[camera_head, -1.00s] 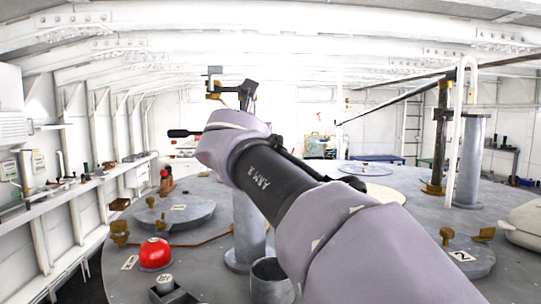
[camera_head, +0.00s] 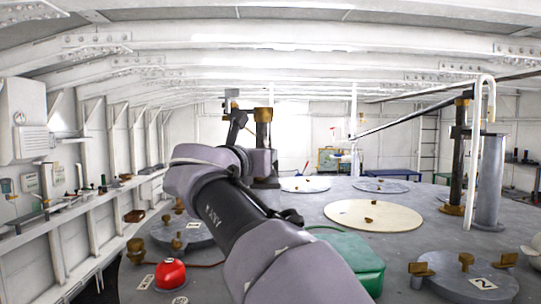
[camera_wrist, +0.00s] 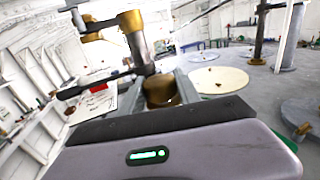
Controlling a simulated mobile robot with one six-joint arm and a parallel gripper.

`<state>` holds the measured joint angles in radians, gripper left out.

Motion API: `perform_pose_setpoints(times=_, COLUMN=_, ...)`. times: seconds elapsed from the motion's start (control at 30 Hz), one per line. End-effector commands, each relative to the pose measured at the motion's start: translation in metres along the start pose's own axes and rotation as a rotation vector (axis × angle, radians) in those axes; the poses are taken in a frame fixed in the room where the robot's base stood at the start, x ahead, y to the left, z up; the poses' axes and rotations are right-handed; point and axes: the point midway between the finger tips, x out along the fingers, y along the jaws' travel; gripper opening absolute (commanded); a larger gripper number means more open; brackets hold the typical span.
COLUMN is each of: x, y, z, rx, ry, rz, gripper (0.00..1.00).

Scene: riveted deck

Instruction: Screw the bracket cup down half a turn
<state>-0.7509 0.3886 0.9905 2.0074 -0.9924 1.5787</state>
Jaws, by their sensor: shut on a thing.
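In the wrist view, a brass, cup-like piece (camera_wrist: 158,91), which I take to be the bracket cup, sits at the foot of a dark upright post (camera_wrist: 141,54). My gripper (camera_wrist: 160,97) has its grey jaws on either side of it and is shut on it. The dark gripper body hides the near side and underside of the cup. Any thread is out of sight. In the head view, the post with its brass collar (camera_head: 263,115) rises behind my wrist. My arm hides the jaws and cup there.
A dark lever (camera_wrist: 100,85) reaches left from the post in the wrist view. In the head view, a red dome (camera_head: 170,273) stands at lower left, a green lid (camera_head: 352,262) right of my arm. A cream disc (camera_head: 373,214) lies flat beyond. A tall post (camera_head: 460,150) stands right.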

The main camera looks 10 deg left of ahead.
Motion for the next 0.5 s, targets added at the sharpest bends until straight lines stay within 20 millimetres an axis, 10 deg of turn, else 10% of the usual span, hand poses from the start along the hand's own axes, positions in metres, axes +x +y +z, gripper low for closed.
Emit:
perform_pose_setpoints(times=0.07, x=-0.0002, y=-0.0002, z=0.0011, rx=0.0, ry=-0.002, rz=0.0, gripper=0.0)
perform_pose_setpoints(times=0.1, x=-0.0002, y=-0.0003, z=0.0011, rx=0.0, ry=-0.002, rz=0.0, gripper=0.41)
perform_pose_setpoints(times=0.2, x=-0.0002, y=-0.0003, z=0.001, rx=0.0, ry=-0.002, rz=0.0, gripper=0.61)
perform_pose_setpoints(times=0.5, x=-0.0007, y=-0.0001, z=0.0006, rx=0.0, ry=-0.001, rz=0.001, gripper=0.61)
